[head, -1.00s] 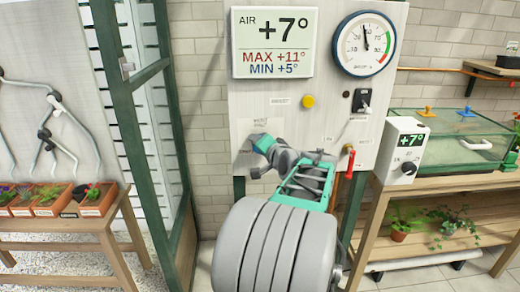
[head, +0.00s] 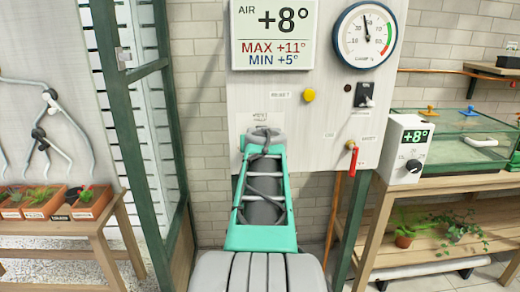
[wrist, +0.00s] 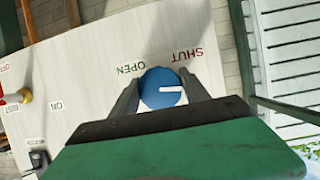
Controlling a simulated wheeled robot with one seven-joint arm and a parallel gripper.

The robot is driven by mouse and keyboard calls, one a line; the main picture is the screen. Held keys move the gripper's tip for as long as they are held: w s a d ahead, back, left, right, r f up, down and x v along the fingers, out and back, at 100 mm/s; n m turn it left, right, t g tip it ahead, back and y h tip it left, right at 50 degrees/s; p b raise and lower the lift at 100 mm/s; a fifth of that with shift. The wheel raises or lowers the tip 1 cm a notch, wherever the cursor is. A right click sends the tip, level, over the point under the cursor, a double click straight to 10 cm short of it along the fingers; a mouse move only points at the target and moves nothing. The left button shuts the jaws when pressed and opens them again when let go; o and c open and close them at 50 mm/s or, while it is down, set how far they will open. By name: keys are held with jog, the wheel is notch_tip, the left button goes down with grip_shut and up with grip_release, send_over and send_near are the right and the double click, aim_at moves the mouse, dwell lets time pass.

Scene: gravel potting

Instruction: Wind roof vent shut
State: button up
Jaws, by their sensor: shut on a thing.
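A round blue knob (wrist: 150,98) with a white pointer mark sits on the pale panel in the wrist view. The mark points to the right in that view. The words OPEN and SHUT are printed beside the knob, SHUT in red. My gripper (wrist: 160,76) has one finger on each side of the knob and is shut on it. In the head view my arm covers the knob and the fingers. The roof vent itself is not in view.
The panel (head: 300,115) also carries a yellow button (head: 309,95), a red lever (head: 353,158), a dial gauge (head: 365,36) and an air display (head: 273,35) reading +8°. A bench with a glass case (head: 455,135) stands right. Potted plants stand left, beyond a green frame post.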

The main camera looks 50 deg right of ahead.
jog(key=shift+d+f+n+g+h+b, duration=0.1)
jog(key=shift+n+g+h+b, duration=0.2)
jog(key=shift+n+h+b, duration=0.15)
jog(key=shift+s, duration=0.1)
jog(key=o, duration=1.3)
jog(key=shift+o, duration=0.2)
jog(key=v, duration=0.7)
jog(key=shift+a+r, duration=0.25)
jog(key=shift+s, duration=0.15)
